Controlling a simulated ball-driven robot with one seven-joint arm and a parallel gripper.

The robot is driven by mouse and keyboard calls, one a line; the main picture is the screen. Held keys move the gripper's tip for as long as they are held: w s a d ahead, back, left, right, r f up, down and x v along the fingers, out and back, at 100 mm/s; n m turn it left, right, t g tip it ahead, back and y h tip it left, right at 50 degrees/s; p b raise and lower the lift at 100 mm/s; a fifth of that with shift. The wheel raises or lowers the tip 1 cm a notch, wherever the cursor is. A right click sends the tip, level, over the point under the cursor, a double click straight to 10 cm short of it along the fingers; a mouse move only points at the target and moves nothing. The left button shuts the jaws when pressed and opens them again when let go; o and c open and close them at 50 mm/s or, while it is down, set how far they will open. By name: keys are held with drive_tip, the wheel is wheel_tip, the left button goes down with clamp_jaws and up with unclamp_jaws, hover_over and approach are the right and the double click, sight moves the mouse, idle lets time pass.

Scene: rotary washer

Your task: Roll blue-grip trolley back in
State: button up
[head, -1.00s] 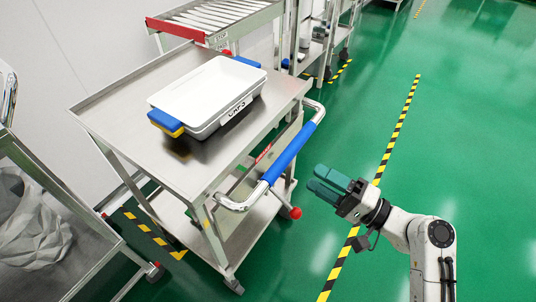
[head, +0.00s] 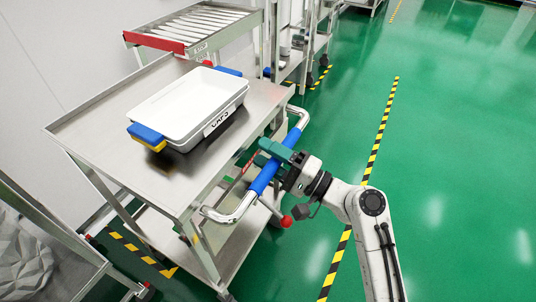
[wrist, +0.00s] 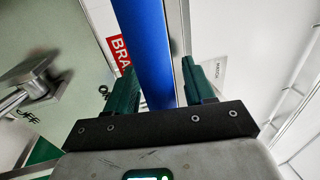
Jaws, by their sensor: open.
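The steel trolley (head: 85,122) stands at the centre left with its push handle facing my arm. The handle has a blue grip (head: 264,177) between bent steel ends. My gripper (head: 268,156) is at the blue grip, with its green fingers reaching over it. In the wrist view the blue grip (wrist: 144,45) runs between the two open fingers (wrist: 160,88), nearer the left one. I cannot tell whether either finger touches it. A white bin (head: 190,105) with blue ends, marked CAPS, sits on the trolley's top shelf.
A roller conveyor (head: 200,24) with a red end stands behind the trolley. Yellow-black floor tape (head: 140,252) marks a corner under the trolley. A cart with a grey bag (head: 22,262) is at lower left. Green floor (head: 450,170) is clear on the right.

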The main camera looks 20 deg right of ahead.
clamp_jaws()
idle(0.6)
